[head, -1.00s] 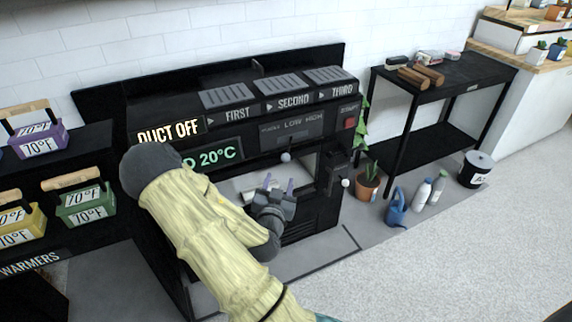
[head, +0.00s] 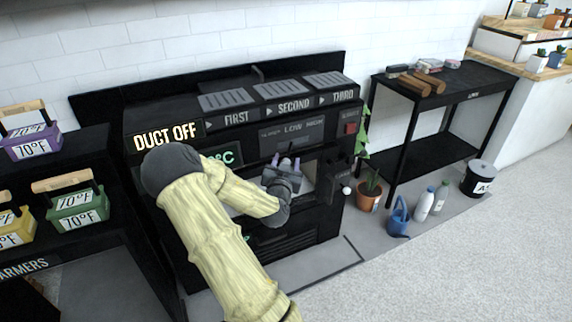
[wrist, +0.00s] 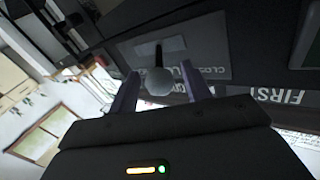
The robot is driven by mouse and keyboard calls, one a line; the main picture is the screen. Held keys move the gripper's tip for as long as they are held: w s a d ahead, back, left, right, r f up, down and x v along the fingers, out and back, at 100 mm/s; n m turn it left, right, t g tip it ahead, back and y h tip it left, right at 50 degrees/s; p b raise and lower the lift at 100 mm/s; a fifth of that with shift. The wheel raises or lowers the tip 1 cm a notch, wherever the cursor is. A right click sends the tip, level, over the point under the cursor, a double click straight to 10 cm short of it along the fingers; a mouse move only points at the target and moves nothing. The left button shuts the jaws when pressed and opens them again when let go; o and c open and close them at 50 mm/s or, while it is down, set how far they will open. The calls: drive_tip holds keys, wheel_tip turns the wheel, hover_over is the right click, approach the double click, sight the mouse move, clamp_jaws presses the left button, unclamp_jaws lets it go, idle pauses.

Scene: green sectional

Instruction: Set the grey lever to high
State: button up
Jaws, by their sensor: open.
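The grey lever shows in the wrist view as a round grey knob (wrist: 159,81) on a thin dark stem. The knob sits between the two purple fingers of my gripper (wrist: 162,92), which are open on either side of it. I cannot tell whether either finger touches it. In the head view my gripper (head: 287,163) is raised in front of the machine panel, just below the LOW HIGH label (head: 304,127). The knob is hidden there behind the gripper, so its setting cannot be read.
The black machine carries a DUCT OFF sign (head: 166,136) and slots marked FIRST, SECOND and THIRD. A side lever with a white knob (head: 347,190) is to the right of my gripper. A potted plant (head: 369,192) and blue watering can (head: 398,216) stand on the floor.

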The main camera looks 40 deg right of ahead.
clamp_jaws()
drive_tip(key=shift+w, duration=0.15)
idle(0.4)
